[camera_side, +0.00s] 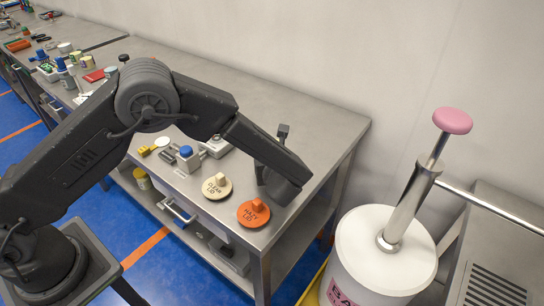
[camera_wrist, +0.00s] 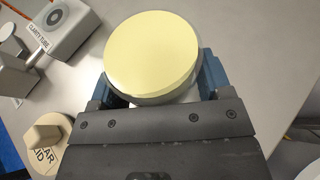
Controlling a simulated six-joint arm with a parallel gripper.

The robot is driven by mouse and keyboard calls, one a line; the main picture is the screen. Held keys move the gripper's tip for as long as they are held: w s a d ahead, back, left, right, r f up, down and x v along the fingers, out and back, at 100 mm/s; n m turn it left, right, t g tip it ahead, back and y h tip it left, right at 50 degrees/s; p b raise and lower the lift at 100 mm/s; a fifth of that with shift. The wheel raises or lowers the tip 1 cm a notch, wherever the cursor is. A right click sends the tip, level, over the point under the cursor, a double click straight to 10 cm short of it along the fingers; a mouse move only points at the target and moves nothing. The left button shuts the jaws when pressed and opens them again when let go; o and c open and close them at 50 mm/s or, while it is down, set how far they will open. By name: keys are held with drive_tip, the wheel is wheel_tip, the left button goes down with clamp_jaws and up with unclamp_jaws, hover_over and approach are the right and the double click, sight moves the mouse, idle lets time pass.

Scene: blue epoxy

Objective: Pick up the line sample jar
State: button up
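A round jar with a pale yellow top (camera_wrist: 152,55) and a grey rim stands out in the wrist view; I take it for the line sample jar, though no label shows. My gripper (camera_wrist: 165,78) has its blue fingers on either side of this jar, close to its edges. The jar's top hides the inner finger faces, so I cannot tell whether they press on it. In the side view my gripper (camera_side: 284,182) is low over the right end of the steel bench, and its dark body hides the jar.
A cream lid marked clear (camera_side: 216,186) and an orange lid marked hazy (camera_side: 253,213) lie left of my gripper. A clarity tube device (camera_wrist: 62,28) stands further left. A white drum with a pink-topped pump (camera_side: 385,250) stands right of the bench. The bench's back right is clear.

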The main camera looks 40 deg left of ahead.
drive_tip(key=c, duration=0.7)
